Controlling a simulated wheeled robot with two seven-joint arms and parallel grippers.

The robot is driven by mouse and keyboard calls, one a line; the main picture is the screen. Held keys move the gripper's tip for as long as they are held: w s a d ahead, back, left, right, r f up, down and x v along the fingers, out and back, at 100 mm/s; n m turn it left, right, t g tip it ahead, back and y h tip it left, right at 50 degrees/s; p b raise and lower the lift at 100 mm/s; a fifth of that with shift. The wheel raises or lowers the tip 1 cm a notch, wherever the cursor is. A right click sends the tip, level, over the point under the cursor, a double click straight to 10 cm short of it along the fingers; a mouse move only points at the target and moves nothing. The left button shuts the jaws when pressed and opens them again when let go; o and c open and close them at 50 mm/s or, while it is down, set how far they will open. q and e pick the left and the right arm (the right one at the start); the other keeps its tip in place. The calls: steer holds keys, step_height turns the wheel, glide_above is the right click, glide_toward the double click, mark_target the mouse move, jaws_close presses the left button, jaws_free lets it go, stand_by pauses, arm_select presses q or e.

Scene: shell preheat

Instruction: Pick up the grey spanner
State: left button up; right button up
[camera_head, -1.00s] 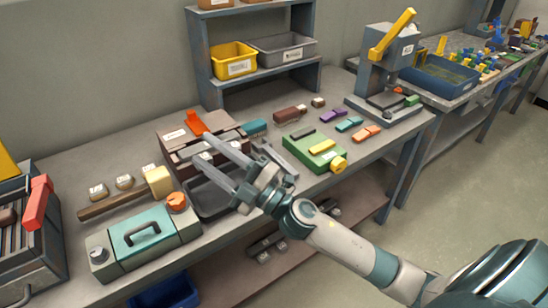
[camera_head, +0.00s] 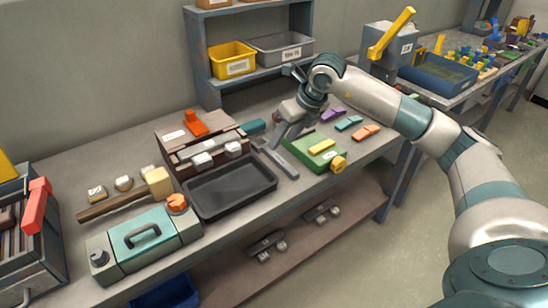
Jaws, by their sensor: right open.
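The grey spanner (camera_head: 283,163) lies flat on the workbench, slanting between the black tray and the green box. My right gripper (camera_head: 282,138) is open and points down over the far part of the spanner. Its fingers partly cover the spanner's far end, and I cannot tell whether they touch it. My left gripper is out of view.
The black tray (camera_head: 230,189) stands left of the spanner, and the green box (camera_head: 315,151) with a yellow knob stands on its right. A brown case (camera_head: 172,138) and a teal-handled tool (camera_head: 254,127) are behind. The bench's front edge is close.

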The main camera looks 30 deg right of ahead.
steer(key=d+r+h, duration=0.1)
steer(key=d+h, duration=0.1)
steer(key=d, duration=0.2)
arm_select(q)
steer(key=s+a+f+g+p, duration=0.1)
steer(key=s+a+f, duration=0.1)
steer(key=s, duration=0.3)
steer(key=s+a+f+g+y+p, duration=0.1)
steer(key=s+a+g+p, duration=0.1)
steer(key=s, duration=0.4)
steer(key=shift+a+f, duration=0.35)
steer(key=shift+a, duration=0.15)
arm_select(e)
glide_above(282, 161)
steer(key=s, duration=0.3)
steer(key=shift+m, duration=0.4)
step_height(282, 161, down, 11)
steer(key=shift+w, duration=0.1)
arm_select(q)
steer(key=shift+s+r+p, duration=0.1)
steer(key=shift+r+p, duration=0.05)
steer(key=shift+p, duration=0.15)
arm_select(e)
steer(key=shift+f, duration=0.1)
